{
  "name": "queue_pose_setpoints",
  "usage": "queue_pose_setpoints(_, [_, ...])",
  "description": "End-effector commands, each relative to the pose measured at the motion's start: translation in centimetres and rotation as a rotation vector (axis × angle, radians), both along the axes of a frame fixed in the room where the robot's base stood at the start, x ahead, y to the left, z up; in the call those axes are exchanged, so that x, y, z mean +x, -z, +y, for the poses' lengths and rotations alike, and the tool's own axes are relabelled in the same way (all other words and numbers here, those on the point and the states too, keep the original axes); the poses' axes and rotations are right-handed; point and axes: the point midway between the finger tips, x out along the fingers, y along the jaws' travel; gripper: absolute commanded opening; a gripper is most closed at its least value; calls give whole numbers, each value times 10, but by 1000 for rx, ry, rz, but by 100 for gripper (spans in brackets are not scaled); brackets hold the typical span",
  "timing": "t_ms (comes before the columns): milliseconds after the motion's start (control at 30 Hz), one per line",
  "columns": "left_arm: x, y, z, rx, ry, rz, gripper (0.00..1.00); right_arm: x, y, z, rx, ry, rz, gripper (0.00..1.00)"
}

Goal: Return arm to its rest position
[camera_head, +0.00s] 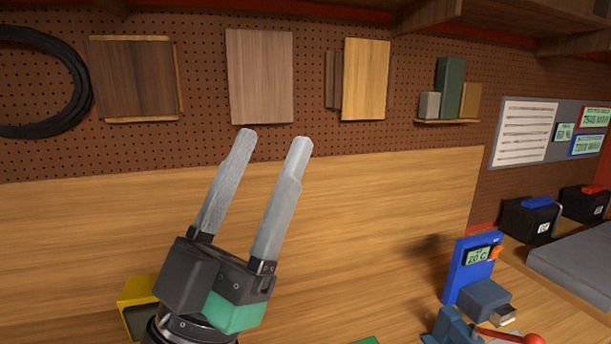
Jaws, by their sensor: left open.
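My left gripper (271,140) rises from the bottom left of the head view, pointing up. Its two grey fingers are apart, with nothing between them. It is in front of the wooden back panel (380,215), and its fingertips overlap the lower part of the pegboard (205,110) in the picture. My right gripper does not show. No ducted rotor can be made out in this view.
A blue device (466,262) with a small display and a blue clamp-like tool (447,328) with a red-ended handle stand at the lower right. A yellow object (136,290) is partly hidden behind my left gripper. Black boxes (528,222) stand far right.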

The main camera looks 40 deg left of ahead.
Motion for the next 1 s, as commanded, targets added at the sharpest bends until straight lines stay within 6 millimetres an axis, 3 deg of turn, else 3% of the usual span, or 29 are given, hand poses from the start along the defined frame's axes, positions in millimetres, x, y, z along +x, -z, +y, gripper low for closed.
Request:
queue_pose_setpoints(33, [1, -2, -19, -21, 111, 28, 61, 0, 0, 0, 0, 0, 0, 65])
queue_pose_setpoints(133, [4, 0, -41, -37, 233, 76, 61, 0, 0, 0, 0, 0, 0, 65])
queue_pose_setpoints(433, [6, -2, -44, -39, 249, 88, 61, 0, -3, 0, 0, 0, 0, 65])
queue_pose_setpoints(567, [6, -30, -43, -39, 248, 88, 61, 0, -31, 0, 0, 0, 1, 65])
queue_pose_setpoints(800, [6, -108, -43, -39, 246, 88, 61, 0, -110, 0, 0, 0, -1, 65])
queue_pose_setpoints(900, [6, -114, -43, -39, 246, 88, 61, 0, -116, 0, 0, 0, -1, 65])
queue_pose_setpoints(1000, [6, -107, -43, -38, 245, 88, 61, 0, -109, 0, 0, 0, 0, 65])
